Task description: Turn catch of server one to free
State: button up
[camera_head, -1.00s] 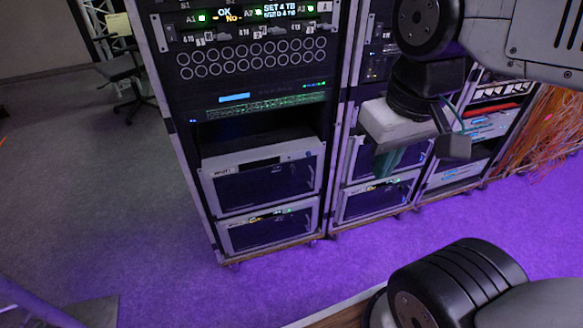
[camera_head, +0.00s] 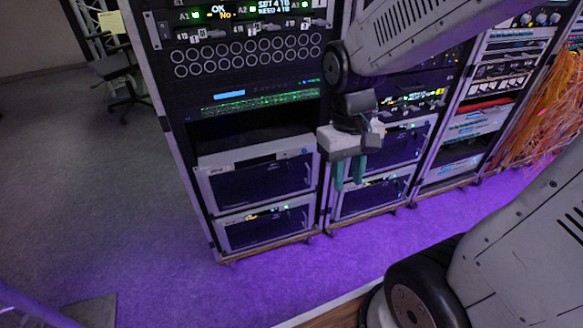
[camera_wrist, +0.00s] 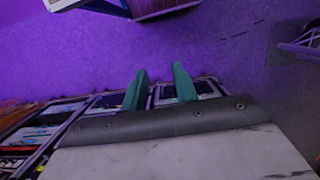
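Two silver-framed server units sit in the left rack, an upper one (camera_head: 258,180) and a lower one (camera_head: 265,228). Their labels are too small to read, so I cannot tell which is server one. No catch can be made out clearly. My gripper (camera_head: 349,181) hangs with its green fingers pointing down, in front of the middle rack and right of the left rack's servers. The fingers stand apart with nothing between them; the wrist view also shows the empty gap of my gripper (camera_wrist: 161,72). The gripper covers part of the middle rack's units.
The middle rack holds an upper unit (camera_head: 405,147) and a lower unit (camera_head: 374,197). Orange cables (camera_head: 545,120) hang at the far right. A chair (camera_head: 120,75) stands at the back left. The purple-lit floor (camera_head: 160,240) before the left rack is clear.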

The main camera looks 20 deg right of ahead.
jog(key=w+d+f+t, duration=0.1)
jog(key=w+f, duration=0.4)
jog(key=f, duration=0.3)
jog(key=w+f+t, duration=0.1)
jog(key=w+f, duration=0.4)
jog(key=f, duration=0.4)
jog(key=t+h, duration=0.1)
jog(key=t, duration=1.3)
send_near(291, 166)
jog(key=w, duration=0.2)
jog(key=x, duration=0.4)
jog(key=f+x, duration=0.1)
jog(key=x, duration=0.2)
jog(key=shift+w+d+f, duration=0.1)
jog(key=shift+w, duration=0.1)
grip_shut()
